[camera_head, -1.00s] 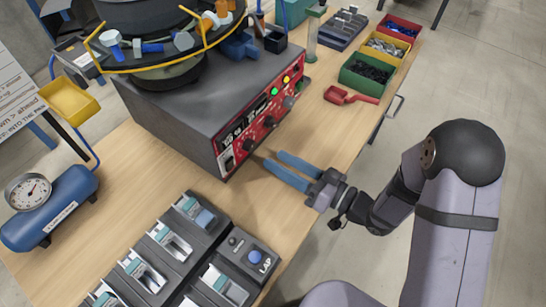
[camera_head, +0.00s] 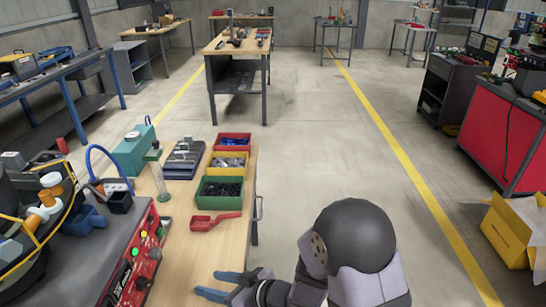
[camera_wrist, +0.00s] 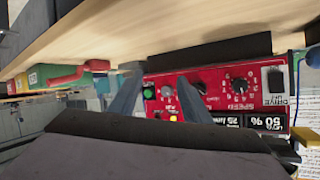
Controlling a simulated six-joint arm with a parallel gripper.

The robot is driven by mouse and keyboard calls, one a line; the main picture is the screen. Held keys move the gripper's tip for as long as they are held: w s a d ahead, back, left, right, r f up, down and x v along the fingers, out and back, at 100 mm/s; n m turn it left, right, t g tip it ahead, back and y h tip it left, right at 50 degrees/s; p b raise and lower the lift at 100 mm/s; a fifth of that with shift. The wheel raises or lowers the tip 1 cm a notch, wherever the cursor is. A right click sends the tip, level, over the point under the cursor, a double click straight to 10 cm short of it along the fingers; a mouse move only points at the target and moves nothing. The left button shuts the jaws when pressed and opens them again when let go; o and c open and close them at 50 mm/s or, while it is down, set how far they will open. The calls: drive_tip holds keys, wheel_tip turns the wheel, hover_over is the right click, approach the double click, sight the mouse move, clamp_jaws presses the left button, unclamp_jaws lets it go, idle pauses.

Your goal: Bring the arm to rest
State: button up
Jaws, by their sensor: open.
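My gripper (camera_head: 222,286) is at the bottom of the head view, over the right edge of the wooden bench (camera_head: 188,236). Its two blue-grey fingers point left toward the feeder's red control panel (camera_head: 133,272). The fingers are apart with nothing between them. In the wrist view the two fingers (camera_wrist: 158,95) stand open in front of the same red panel (camera_wrist: 222,92), with its knobs, buttons and display. I cannot tell the exact gap between fingertips and panel. The bowl feeder (camera_head: 30,225) is cut off at the left edge of the head view.
A red scoop (camera_head: 214,221) and green (camera_head: 219,190), yellow (camera_head: 228,165) and red bins (camera_head: 232,142) stand on the bench beyond my gripper. A yellow box (camera_head: 512,235) is on the floor at right. The floor between is clear.

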drive_tip(key=w+d+m+t+h+p, duration=0.1)
drive_tip(key=w+d+h, duration=0.1)
drive_tip(key=d, duration=0.3)
drive_tip(key=w+d+r+m+h, duration=0.1)
drive_tip(key=d+h, duration=0.2)
drive_tip(key=d, duration=0.1)
drive_tip(key=w+d+m+t+h+p, duration=0.1)
drive_tip(key=w+d+h, duration=0.1)
drive_tip(key=d, duration=0.3)
drive_tip(key=s+d+r+m+g+h+p, duration=0.2)
drive_tip(key=s+d+m+h, duration=0.25)
drive_tip(key=d, duration=0.75)
drive_tip(key=s+d+r+m+g+p, duration=0.1)
drive_tip(key=s+d+r+g, duration=0.1)
drive_tip(key=s, duration=0.5)
drive_tip(key=s+d+r+m+g+p, duration=0.1)
drive_tip(key=s+d+r+g, duration=0.1)
drive_tip(key=s, duration=0.5)
drive_tip(key=shift+s+d+r+g, duration=0.15)
drive_tip(key=shift+s+r+g, duration=0.2)
drive_tip(key=shift+g, duration=0.45)
drive_tip(key=shift+f+m+h, duration=0.1)
drive_tip(key=shift+m+h, duration=0.15)
wheel_tip(320, 180, down, 45)
drive_tip(key=b, duration=4.5)
drive_tip(key=shift+f, duration=0.2)
